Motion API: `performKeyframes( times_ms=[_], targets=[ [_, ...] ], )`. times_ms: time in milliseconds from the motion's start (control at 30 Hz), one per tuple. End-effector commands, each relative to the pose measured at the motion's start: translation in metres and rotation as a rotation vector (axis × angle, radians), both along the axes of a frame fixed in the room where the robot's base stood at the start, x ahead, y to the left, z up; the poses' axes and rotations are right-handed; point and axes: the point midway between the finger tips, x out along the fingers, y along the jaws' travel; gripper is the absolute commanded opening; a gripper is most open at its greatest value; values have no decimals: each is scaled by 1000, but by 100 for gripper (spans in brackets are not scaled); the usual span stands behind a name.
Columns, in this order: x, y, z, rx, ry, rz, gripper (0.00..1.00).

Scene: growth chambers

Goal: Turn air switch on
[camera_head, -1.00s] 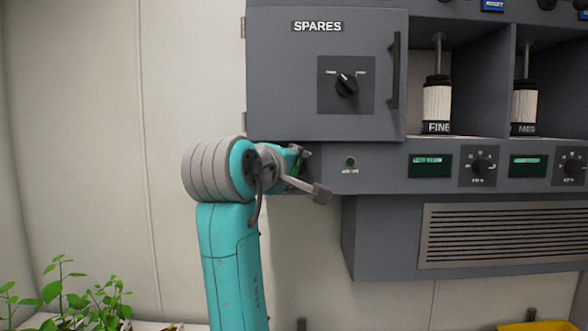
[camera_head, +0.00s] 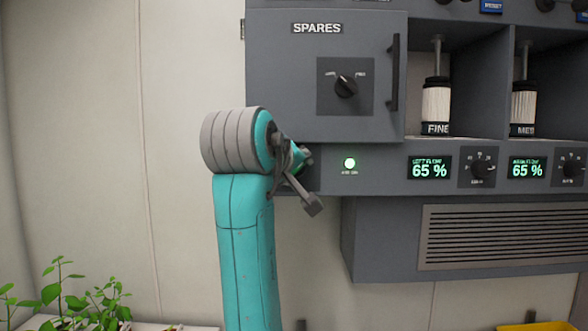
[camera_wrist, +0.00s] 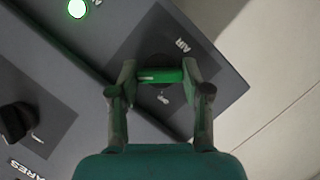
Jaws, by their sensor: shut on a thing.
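The air switch (camera_wrist: 160,76) is a green bar on a dark square plate marked AIR, in the wrist view. My gripper (camera_wrist: 159,85) has one finger at each end of the bar and is shut on it. The plate (camera_wrist: 187,62) lies at the end of the grey panel. In the head view my arm hides the switch. The round indicator lamp (camera_head: 349,163) beside it glows bright green; it also shows in the wrist view (camera_wrist: 77,8).
The SPARES door (camera_head: 290,90) with a black knob (camera_head: 346,86) is above my gripper. Two lit displays (camera_head: 430,168) read 65 %, each beside a dial. A vent box (camera_head: 480,235) sits below. Green plants (camera_head: 80,300) stand at the lower left.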

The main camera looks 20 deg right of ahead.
Motion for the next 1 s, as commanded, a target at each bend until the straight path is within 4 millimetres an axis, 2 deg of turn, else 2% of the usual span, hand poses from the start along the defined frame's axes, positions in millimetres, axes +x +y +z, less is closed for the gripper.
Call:
performKeyframes(
  times_ms=[267, 300, 367, 400, 767, 1000],
  targets=[
    [0, 0, -1, 2, 2, 0, 13],
    [0, 0, -1, 2, 2, 0, 55],
    [0, 0, -1, 2, 2, 0, 70],
    [0, 0, -1, 1, 2, 1, 73],
    [-3, 2, 1, 0, 0, 1, 73],
    [-30, 22, 11, 2, -3, 4, 73]
  ],
)
